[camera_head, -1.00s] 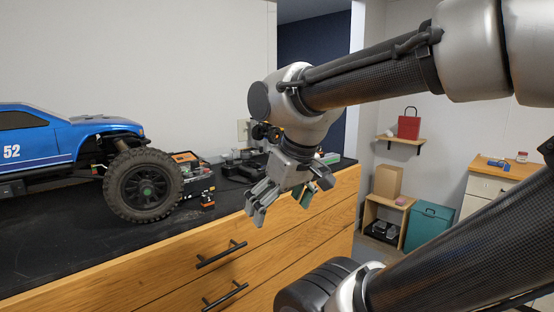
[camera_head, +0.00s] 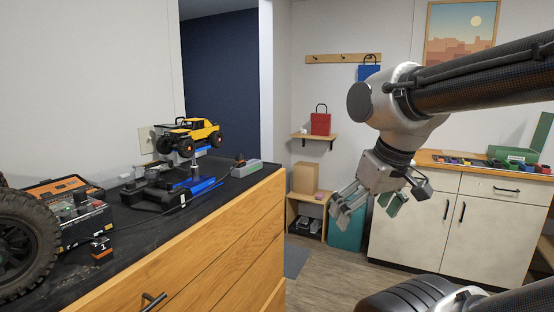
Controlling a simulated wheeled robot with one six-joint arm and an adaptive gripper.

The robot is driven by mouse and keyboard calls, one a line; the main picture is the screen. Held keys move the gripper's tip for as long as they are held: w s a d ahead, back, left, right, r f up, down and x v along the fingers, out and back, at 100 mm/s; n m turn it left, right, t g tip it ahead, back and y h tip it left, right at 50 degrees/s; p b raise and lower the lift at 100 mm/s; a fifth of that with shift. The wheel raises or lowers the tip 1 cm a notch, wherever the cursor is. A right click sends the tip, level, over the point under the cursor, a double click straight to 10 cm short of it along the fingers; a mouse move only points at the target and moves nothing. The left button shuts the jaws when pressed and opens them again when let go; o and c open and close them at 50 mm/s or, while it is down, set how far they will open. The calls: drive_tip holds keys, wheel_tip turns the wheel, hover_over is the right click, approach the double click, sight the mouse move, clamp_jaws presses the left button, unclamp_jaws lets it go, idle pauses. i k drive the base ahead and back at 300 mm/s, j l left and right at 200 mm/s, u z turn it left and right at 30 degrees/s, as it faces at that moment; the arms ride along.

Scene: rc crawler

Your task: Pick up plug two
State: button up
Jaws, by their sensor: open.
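My gripper (camera_head: 366,207) is open and empty, pointing down in the air to the right of the dark countertop. I cannot make out a plug marked two. A small black and orange block marked "1" (camera_head: 102,247) stands on the countertop at the left, well apart from my gripper. A small dark piece with a bit of orange (camera_head: 239,160) is by a grey-green box at the counter's far end; it is too small to identify.
The black countertop (camera_head: 150,250) over wooden drawers holds a charger-like box (camera_head: 75,210), a yellow crawler (camera_head: 190,135) on a stand, a dark case (camera_head: 155,195) and a large tyre (camera_head: 25,245). A white cabinet (camera_head: 415,220) stands at right. Open floor lies between.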

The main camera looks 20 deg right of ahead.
sight(237, 157)
drive_tip(key=i+l+z, duration=0.15)
drive_tip(key=i, duration=0.25)
drive_tip(key=i+l+z, duration=0.2)
drive_tip(key=i, duration=0.2)
